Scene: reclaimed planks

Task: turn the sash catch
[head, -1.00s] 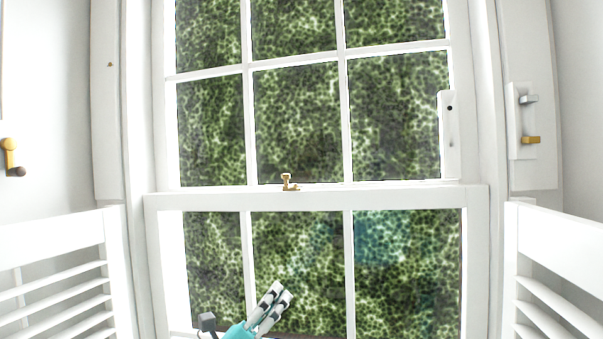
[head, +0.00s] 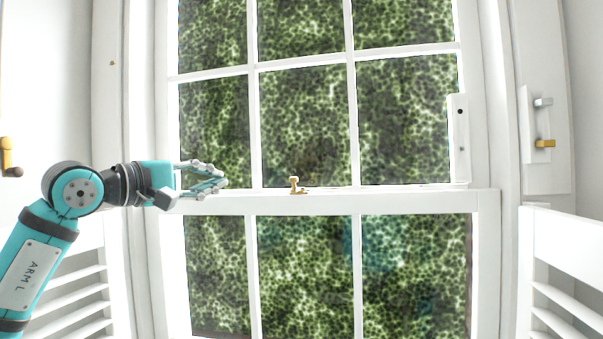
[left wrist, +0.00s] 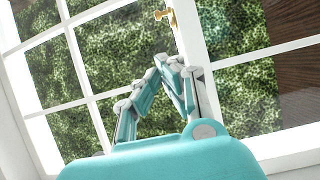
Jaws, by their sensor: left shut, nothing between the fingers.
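The brass sash catch (head: 296,187) sits on the meeting rail (head: 400,200) in the middle of the sash window. It has an upright knob and a small base. It also shows at the top of the left wrist view (left wrist: 166,16). My left gripper (head: 222,184) is left of the catch at about rail height, apart from it, its fingers pointing right. In the left wrist view the fingers (left wrist: 172,62) come together with nothing between them. My right gripper is not in view.
White louvred shutters stand at the lower left (head: 70,300) and lower right (head: 565,300). A white handle plate (head: 458,140) is on the right of the upper sash. A brass lever (head: 545,143) is on the right frame, another brass handle (head: 8,158) at far left.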

